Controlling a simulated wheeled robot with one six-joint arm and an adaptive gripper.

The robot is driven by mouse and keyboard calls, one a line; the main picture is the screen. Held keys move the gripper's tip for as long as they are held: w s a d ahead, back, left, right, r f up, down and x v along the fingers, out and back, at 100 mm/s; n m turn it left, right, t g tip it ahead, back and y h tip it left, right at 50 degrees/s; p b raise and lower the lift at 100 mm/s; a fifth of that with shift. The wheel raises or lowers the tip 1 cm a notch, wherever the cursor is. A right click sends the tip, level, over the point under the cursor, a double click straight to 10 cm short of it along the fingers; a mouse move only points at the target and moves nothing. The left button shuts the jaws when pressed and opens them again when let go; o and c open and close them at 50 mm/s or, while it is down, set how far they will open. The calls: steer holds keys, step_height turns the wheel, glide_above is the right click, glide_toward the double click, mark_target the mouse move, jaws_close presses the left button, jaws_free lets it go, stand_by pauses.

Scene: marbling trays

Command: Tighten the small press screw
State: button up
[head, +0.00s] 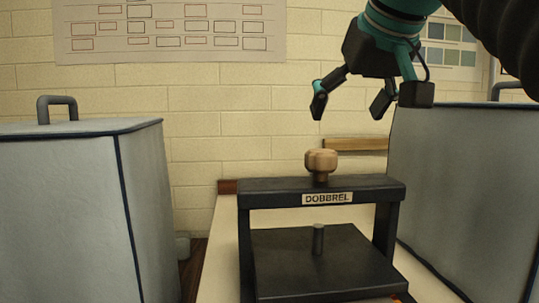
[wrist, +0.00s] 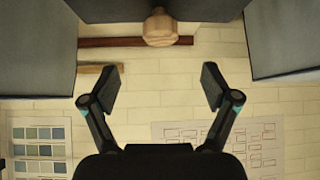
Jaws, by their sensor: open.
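The small press (head: 255,194) is a black frame labelled DOBBREL, standing on a pale table. Its screw has a wooden lobed knob (head: 321,161) on top of the crossbar. The screw's lower shaft (head: 318,238) shows below the crossbar, above a dark plate (head: 290,258). I cannot tell whether the shaft touches the plate. My gripper (head: 348,110) is open and empty, above the knob and apart from it. In the wrist view the knob (wrist: 160,28) is at the top centre, beyond the open fingertips (wrist: 160,82).
A large grey box with a handle (head: 80,200) stands at the left, and another grey box (head: 465,190) stands close at the right. A pale brick wall with a chart (head: 170,30) is behind. A wooden strip (head: 355,144) lies behind the press. The space above the knob is clear.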

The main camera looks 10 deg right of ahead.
mark_target(324, 151)
steer(key=b+x, duration=0.1)
steer(key=x, duration=0.5)
steer(key=b+x, duration=0.1)
steer(key=x, duration=0.6)
steer(key=shift+w+a+r, duration=0.1)
steer(key=shift+w, duration=0.25)
steer(key=c, duration=1.2)
